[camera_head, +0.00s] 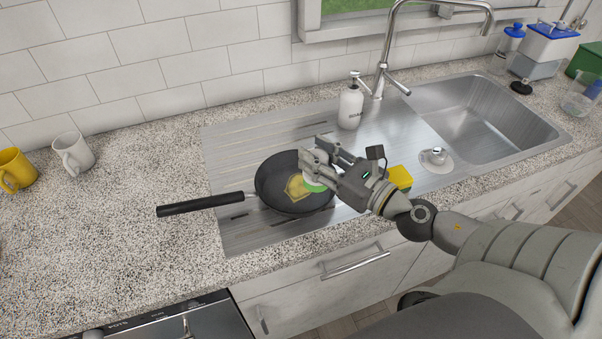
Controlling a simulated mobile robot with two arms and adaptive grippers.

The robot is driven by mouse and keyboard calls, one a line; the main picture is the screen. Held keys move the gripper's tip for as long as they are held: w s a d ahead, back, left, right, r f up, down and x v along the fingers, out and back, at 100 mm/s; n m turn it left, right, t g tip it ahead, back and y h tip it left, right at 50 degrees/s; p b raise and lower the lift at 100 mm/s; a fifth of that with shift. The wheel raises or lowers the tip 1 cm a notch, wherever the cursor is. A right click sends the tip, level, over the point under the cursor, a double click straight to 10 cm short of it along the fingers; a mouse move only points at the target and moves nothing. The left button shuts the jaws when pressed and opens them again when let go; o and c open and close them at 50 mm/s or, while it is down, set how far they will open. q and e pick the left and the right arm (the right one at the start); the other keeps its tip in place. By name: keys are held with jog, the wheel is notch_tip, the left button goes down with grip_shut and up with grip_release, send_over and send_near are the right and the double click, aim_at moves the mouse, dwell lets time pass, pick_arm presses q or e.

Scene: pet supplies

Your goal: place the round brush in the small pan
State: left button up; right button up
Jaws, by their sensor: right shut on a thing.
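The small pan (275,172) is black with a long dark handle (200,204) pointing left, and it sits on the ribbed metal drainboard. A yellowish patch (297,187) shows on its inside. My right gripper (318,162) reaches in from the right over the pan's right side. It is shut on a small round white and green thing (314,185), seemingly the round brush, mostly hidden by the fingers. Whether this thing touches the pan's bottom I cannot tell. My left gripper is not in view.
A yellow and green sponge (401,178) lies right of my gripper. A white soap bottle (351,104) stands behind the pan. A round item with a grey knob (437,157) sits near the sink basin (492,112).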

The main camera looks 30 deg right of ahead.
jog(key=shift+w+a+f+b, duration=0.35)
jog(key=shift+w+f, duration=0.15)
jog(key=shift+f, duration=0.75)
jog(key=shift+w+a+f+b, duration=0.35)
jog(key=shift+w+f, duration=0.15)
jog(key=shift+f, duration=0.7)
jog(key=shift+w+a+f+b, duration=0.35)
jog(key=shift+w+f, duration=0.15)
jog(key=shift+f, duration=0.75)
jog(key=shift+f, duration=0.2)
jog(key=o, duration=1)
jog(key=shift+o, duration=0.2)
jog(key=shift+r, duration=0.1)
